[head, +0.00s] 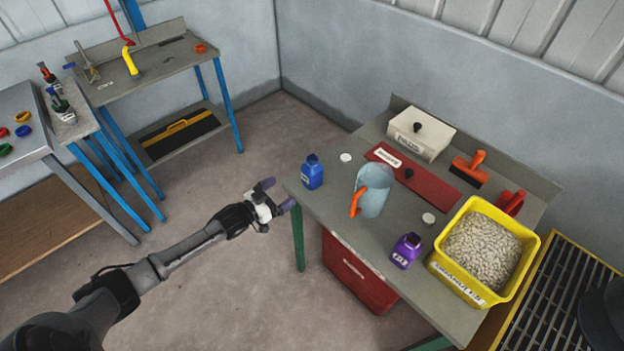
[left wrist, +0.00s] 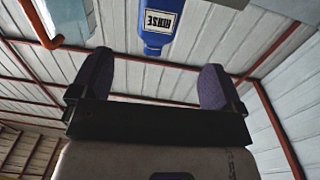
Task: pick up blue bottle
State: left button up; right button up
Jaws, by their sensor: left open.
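The blue bottle (head: 312,172) stands upright near the left corner of the grey table (head: 330,205) in the head view. It also shows in the left wrist view (left wrist: 160,22), at the top centre, upside down there, with a white label. My left gripper (head: 276,194) is open and empty, beside the table's left edge and a little left of the bottle. Its two purple fingertips also show in the left wrist view (left wrist: 155,82), with the bottle ahead between their lines and apart from them. My right gripper is not in view.
A clear pitcher (head: 374,192) with an orange handle stands right of the bottle. A purple bottle (head: 406,250) and a yellow tub of granules (head: 495,215) stand farther right. A white lid (head: 346,157) lies close to the blue bottle. Open floor lies left of the table.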

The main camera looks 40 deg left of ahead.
aim_at(305, 177)
pick_arm(q)
jog(key=w, duration=0.2)
jog(key=w+d+b, duration=0.1)
jog(key=w, duration=0.4)
jog(key=shift+w+d, duration=0.25)
jog(key=shift+w, duration=0.05)
jog(key=w+b, duration=0.1)
jog(key=w+d, duration=0.1)
jog(key=w, duration=0.1)
jog(key=shift+w+f+b, duration=0.1)
jog(key=shift+w+b, duration=0.15)
jog(key=shift+b, duration=0.1)
jog(key=shift+w+d, duration=0.1)
jog(key=shift+w, duration=0.6)
jog(key=c, duration=1.2)
